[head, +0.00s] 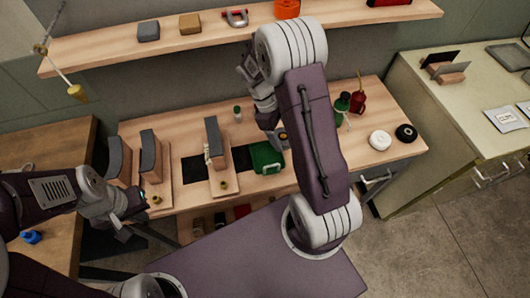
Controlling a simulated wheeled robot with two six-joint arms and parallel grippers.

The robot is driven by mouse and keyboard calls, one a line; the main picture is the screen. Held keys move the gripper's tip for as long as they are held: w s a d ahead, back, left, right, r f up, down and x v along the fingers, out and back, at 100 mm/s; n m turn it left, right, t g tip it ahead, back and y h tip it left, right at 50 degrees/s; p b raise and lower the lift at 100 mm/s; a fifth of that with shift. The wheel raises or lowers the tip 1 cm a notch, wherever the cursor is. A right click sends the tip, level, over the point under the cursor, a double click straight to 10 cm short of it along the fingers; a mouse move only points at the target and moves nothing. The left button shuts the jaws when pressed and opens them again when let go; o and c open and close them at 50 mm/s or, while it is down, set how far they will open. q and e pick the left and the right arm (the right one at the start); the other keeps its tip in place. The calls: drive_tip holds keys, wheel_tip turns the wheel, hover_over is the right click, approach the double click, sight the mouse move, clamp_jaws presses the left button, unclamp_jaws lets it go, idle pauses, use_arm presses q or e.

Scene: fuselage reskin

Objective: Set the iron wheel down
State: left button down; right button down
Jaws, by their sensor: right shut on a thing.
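My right gripper (279,128) is over the workbench (190,192), beside the green box (267,158). It is shut on a small dark grey thing with a yellowish spot, which I take to be the iron wheel (283,136). My wrist and fingers hide much of it, and I cannot tell whether it touches the bench. My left gripper (135,212) is low at the bench's front left edge. It seems to hold nothing, but its fingers are too small to read.
Grey curved pieces on wooden stands (215,143) fill the bench's left and middle. A green bottle (342,103), a red can (358,101), a white disc (380,140) and a black disc (406,133) stand right. A shelf (205,32) hangs above.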

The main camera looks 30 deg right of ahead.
hover_over(269, 158)
drive_tip(key=w+a, duration=0.1)
wheel_tip(269, 158, down, 3)
drive_tip(key=shift+f, duration=2.25)
drive_tip(key=shift+f, duration=0.15)
drive_tip(key=shift+c, duration=2.2)
unclamp_jaws()
drive_tip(key=v, duration=1.2)
drive_tip(key=s+a+m+t+y, duration=0.1)
drive_tip(key=s+m+t, duration=0.1)
drive_tip(key=s+m, duration=0.2)
drive_tip(key=s+a+r+m+t+y, duration=0.1)
drive_tip(key=s+m, duration=0.3)
drive_tip(key=s, duration=0.4)
drive_tip(key=shift+t+y, duration=0.5)
drive_tip(key=shift+t, duration=0.4)
